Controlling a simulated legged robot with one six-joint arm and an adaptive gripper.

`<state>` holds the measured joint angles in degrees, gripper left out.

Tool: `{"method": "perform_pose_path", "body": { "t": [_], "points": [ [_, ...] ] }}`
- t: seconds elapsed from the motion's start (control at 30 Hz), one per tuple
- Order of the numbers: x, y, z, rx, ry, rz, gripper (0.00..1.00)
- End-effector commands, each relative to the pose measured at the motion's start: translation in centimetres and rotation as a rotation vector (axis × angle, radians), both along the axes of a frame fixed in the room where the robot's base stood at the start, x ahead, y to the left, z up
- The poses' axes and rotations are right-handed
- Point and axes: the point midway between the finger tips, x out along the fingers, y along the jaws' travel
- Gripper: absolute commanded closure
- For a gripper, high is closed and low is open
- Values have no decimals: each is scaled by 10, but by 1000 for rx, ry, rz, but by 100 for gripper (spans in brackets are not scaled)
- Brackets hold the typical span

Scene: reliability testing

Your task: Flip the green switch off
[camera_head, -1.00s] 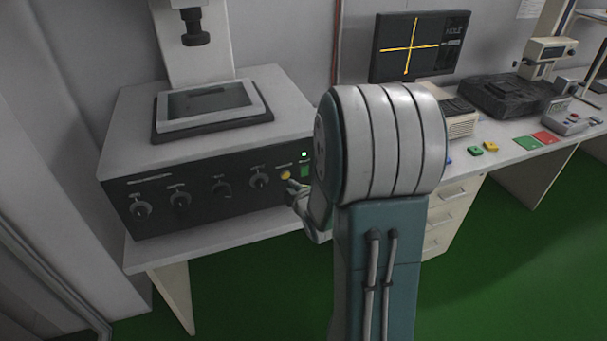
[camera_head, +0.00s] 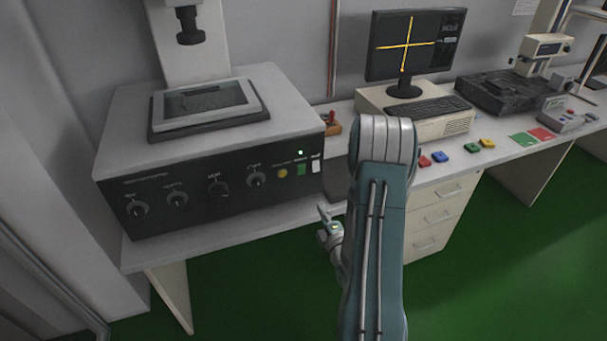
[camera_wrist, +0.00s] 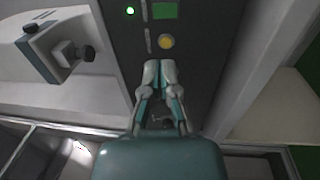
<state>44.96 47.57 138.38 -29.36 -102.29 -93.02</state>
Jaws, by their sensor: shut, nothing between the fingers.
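The green switch (camera_head: 301,169) is on the right part of the dark front panel of a grey machine. It also shows at the top of the wrist view (camera_wrist: 165,11). A small green light (camera_head: 300,152) above it is lit. A round yellow button (camera_head: 282,173) is left of the switch, and a white switch (camera_head: 316,165) is right of it. My gripper (camera_head: 322,212) is below and in front of the panel, apart from the switch. In the wrist view its fingers (camera_wrist: 159,66) are together and empty, pointing towards the yellow button.
The machine (camera_head: 150,159) stands on a white bench, with several dark knobs along its panel. To the right are a monitor (camera_head: 415,45), a keyboard (camera_head: 413,112) and several coloured blocks. Green floor lies open before the bench.

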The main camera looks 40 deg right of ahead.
Motion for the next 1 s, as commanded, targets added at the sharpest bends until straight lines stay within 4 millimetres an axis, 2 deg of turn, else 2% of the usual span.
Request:
{"method": "perform_pose_path", "body": {
  "t": [0.27,0.37,0.8,1.0],
  "points": [
    [7,-1,1,-2,-1,3,100],
    [20,-5,3,-2,-1,3,100],
    [99,-27,13,-1,-2,3,100],
    [125,-35,16,2,-1,1,100]
  ]
}}
